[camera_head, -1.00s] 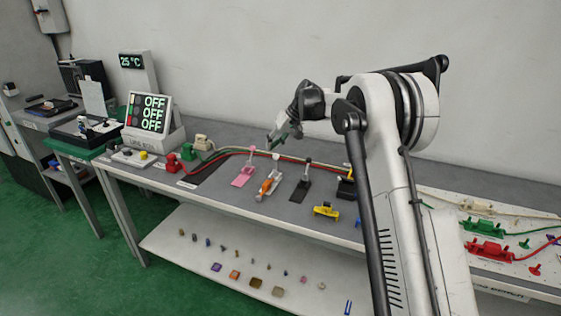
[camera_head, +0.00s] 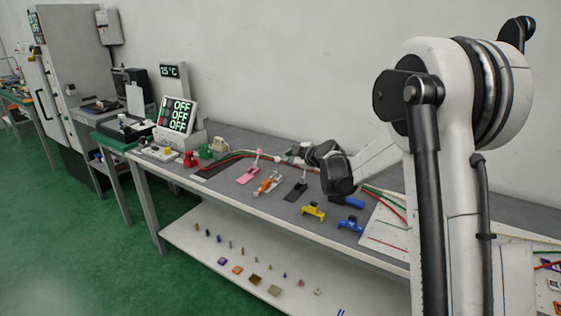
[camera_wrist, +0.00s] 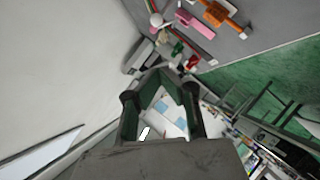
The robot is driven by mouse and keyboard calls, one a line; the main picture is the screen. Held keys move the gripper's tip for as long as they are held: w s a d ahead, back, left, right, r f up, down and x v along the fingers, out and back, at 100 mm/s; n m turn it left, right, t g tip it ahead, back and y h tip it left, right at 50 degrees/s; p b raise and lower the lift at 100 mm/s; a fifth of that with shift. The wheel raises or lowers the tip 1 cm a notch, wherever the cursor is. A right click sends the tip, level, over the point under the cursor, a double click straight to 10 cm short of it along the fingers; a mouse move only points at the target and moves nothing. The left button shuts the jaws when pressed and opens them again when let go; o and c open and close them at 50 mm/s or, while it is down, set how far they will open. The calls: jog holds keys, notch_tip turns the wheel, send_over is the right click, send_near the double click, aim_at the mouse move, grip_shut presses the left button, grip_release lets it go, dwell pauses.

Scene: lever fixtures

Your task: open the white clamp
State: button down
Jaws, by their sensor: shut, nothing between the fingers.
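The white clamp (camera_head: 262,192) sits on the bench with an orange piece (camera_head: 267,184) on it, between a pink clamp (camera_head: 247,176) and a black one (camera_head: 296,192). Its lever looks raised in the head view, but it is too small to be sure. In the wrist view, the orange piece (camera_wrist: 217,12) and pink clamp (camera_wrist: 197,24) show at the top edge. My gripper (camera_wrist: 162,74) is shut and empty, apart from the clamps. In the head view my wrist is over the back of the bench, right of the white clamp; the fingertips are hard to make out.
A yellow clamp (camera_head: 313,212) and a blue one (camera_head: 351,224) stand near the front edge. Red and green cables (camera_head: 235,155) run along the back. A display reading OFF (camera_head: 176,115) stands at the left. The wall (camera_head: 290,70) is close behind the bench.

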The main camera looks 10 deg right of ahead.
jog(key=d+f+b+x, duration=0.1)
jog(key=d+x, duration=0.1)
jog(key=x, duration=1.1)
jog(key=shift+f, duration=0.3)
jog(key=shift+d, duration=0.2)
jog(key=shift+w+d, duration=0.2)
jog(key=shift+w+d+r+m+g, duration=0.15)
jog(key=shift+w+m+g, duration=0.05)
jog(key=shift+m+g, duration=0.2)
jog(key=shift+w+d+f+m+g+y, duration=0.1)
jog(key=shift+w+d+m+g+y, duration=0.5)
jog(key=shift+w+d+m+g, duration=0.15)
jog(key=shift+w+d+f+m+g+y, duration=0.15)
jog(key=shift+w+d+m+g+y, duration=0.5)
jog(key=shift+w+d, duration=0.2)
